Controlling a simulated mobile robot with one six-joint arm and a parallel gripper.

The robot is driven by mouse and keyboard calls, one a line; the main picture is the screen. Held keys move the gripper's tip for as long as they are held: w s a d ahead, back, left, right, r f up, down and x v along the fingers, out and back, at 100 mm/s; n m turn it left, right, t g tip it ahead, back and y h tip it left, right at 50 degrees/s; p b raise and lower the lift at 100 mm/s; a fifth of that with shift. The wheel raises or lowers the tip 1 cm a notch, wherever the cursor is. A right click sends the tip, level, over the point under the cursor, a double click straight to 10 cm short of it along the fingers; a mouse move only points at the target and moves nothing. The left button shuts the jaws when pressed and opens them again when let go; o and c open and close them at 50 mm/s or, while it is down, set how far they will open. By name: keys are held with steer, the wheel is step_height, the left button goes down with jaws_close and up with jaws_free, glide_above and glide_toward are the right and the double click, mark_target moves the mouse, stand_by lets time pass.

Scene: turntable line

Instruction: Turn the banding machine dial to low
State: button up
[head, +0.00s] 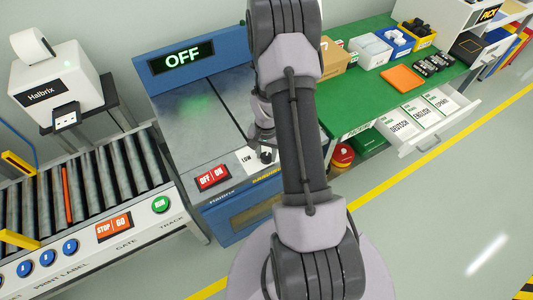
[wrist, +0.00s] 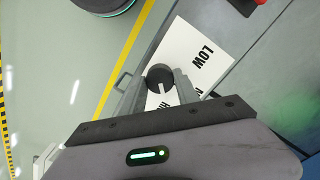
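The banding machine (head: 205,125) stands left of my arm in the head view, with a screen (head: 182,56) reading OFF. Its dial is a dark round knob (wrist: 160,76) on a white label plate (wrist: 190,50). LOW is readable on the plate; the other words are partly covered. In the wrist view my gripper (wrist: 158,88) reaches over the plate, with a finger on each side of the knob. I cannot tell whether the fingers press on it. The dial's pointer setting is not clear. In the head view the dial (head: 265,156) is partly hidden by my arm.
A red OFF/ON switch (head: 213,178) sits left of the dial. A roller conveyor (head: 90,190) with STOP/GO and RUN buttons is at left. A green table (head: 350,95) with bins and an open drawer (head: 430,118) is at right. The floor in front is clear.

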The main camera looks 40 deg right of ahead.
jaws_close()
steer(key=shift+n, duration=0.3)
steer(key=n, duration=0.8)
steer(key=shift+n, duration=0.3)
steer(key=n+p, duration=0.1)
steer(key=n, duration=0.3)
steer(key=shift+n, duration=2.5)
